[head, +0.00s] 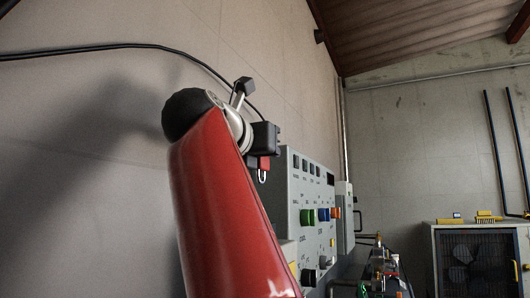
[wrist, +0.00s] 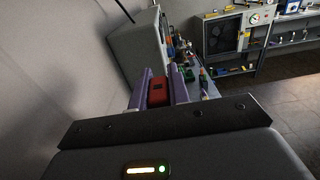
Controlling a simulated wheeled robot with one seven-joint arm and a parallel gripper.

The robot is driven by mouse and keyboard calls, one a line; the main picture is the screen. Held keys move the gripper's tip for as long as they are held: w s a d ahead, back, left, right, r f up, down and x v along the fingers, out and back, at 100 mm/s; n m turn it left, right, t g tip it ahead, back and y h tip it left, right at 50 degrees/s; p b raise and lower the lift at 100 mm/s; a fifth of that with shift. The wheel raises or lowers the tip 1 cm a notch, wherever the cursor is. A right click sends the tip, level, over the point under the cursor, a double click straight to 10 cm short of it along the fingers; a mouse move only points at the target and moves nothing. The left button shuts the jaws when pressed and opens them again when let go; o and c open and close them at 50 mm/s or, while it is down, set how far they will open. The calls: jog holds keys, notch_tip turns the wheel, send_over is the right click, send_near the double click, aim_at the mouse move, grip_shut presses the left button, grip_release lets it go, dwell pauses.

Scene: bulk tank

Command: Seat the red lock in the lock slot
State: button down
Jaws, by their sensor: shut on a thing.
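The red lock (head: 263,165) shows in the head view beside the control panel, its body red and its light shackle hanging down. In the wrist view the red lock (wrist: 157,92) sits between the two purple fingers of my gripper (wrist: 160,88), which is shut on it. My gripper (head: 264,150) is partly hidden behind my red arm in the head view. The grey control panel (head: 292,185) is just right of and behind the lock. I cannot make out the lock slot in either view.
The panel carries coloured knobs and switches. A bench with several small items (head: 380,268) stands beyond it. A grey cabinet with a fan grille (head: 475,262) stands at the right. A plain wall is on the left. Open floor (wrist: 285,75) shows at the right in the wrist view.

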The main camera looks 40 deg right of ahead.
aim_at(265, 181)
jog(key=shift+f+b, duration=2.55)
jog(key=shift+f, duration=0.3)
jog(key=shift+f+b, duration=2.35)
jog(key=shift+b, duration=0.2)
jog(key=c, duration=1.3)
grip_release()
jog(key=shift+o, duration=0.2)
jog(key=v, duration=0.8)
jog(key=shift+s+d, duration=0.1)
